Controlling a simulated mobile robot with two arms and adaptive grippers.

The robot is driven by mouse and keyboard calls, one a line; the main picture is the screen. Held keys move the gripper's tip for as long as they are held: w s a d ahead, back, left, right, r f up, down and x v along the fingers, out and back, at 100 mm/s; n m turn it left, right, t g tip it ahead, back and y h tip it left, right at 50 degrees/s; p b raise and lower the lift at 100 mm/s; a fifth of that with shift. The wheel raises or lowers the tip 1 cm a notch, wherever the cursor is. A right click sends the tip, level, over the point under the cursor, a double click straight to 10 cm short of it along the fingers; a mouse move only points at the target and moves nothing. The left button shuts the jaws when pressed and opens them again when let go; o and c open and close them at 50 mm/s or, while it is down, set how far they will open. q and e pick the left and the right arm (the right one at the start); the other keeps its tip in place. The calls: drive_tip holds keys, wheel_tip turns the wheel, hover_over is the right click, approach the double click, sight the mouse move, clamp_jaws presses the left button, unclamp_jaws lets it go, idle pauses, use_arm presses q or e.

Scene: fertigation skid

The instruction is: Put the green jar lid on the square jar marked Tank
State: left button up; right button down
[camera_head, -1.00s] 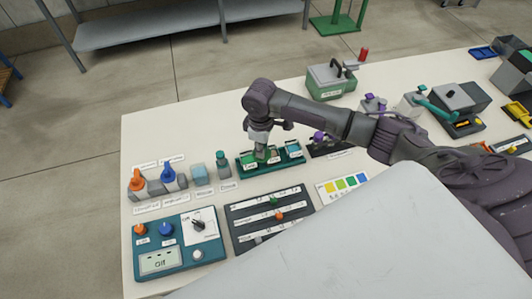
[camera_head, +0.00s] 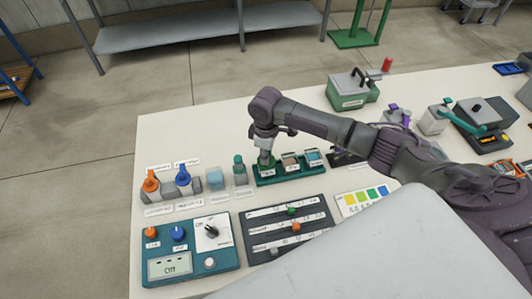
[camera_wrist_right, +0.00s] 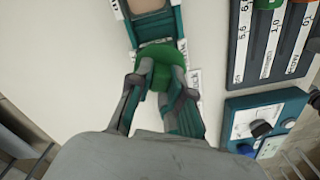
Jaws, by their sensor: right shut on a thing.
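My left gripper is not in view.
Orange (camera_head: 151,183) and blue (camera_head: 183,175) knobbed parts stand at the left. A teal control panel (camera_head: 190,250) and a dark slider board (camera_head: 286,226) lie in front. A green box (camera_head: 352,90) stands behind. The table's back left is clear.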

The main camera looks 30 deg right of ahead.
drive_tip(key=shift+f, duration=0.35)
drive_tip(key=c, duration=1)
unclamp_jaws()
wheel_tip(320, 180, up, 7)
drive_tip(key=p, duration=0.8)
